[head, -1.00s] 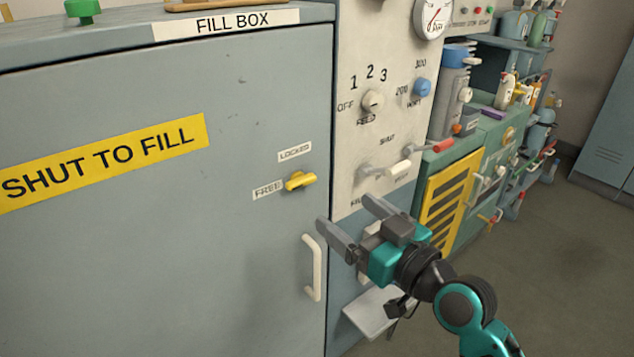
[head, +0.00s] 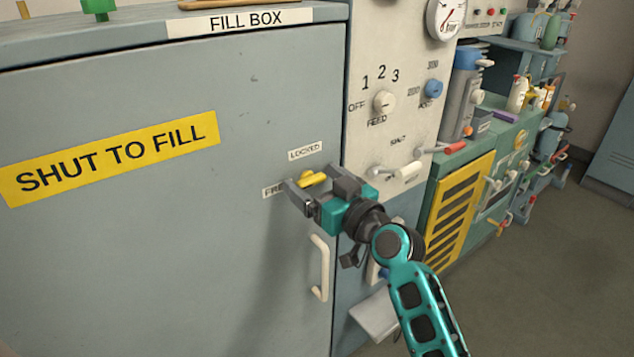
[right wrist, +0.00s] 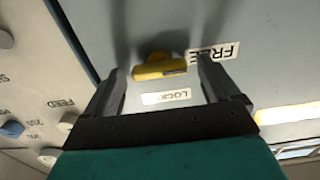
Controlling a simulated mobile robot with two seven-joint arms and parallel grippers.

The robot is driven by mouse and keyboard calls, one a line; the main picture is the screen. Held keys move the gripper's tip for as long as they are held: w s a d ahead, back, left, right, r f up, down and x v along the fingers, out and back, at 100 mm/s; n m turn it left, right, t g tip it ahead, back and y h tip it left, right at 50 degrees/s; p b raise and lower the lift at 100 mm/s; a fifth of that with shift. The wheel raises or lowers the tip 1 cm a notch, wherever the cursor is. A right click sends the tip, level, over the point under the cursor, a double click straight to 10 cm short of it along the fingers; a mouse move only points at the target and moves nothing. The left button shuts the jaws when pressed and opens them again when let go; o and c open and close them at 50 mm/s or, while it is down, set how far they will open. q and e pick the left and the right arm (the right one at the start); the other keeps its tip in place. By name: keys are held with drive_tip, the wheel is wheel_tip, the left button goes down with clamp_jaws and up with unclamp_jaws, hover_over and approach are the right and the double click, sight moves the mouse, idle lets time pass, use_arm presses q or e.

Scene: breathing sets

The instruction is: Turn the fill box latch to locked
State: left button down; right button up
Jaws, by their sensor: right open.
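The fill box (head: 120,250) is a large grey-blue cabinet with a shut door. Its yellow latch (head: 313,179) sits on the door near the right edge, its handle lying sideways toward the FREE label (head: 272,192) and below the LOCKED label (head: 305,151). My right gripper (head: 297,188) is open at the latch. In the right wrist view the yellow latch (right wrist: 160,70) lies between the two open fingers (right wrist: 160,82), with a gap on each side. The latch is partly hidden by the gripper in the head view. My left gripper is not in view.
A white door handle (head: 319,268) is just below the latch. To the right is a pale panel with a FEED knob (head: 384,102), a blue knob (head: 433,88) and a white-tipped lever (head: 408,171). The door's left part is clear.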

drive_tip(key=c, duration=1.1)
drive_tip(key=shift+o, duration=0.2)
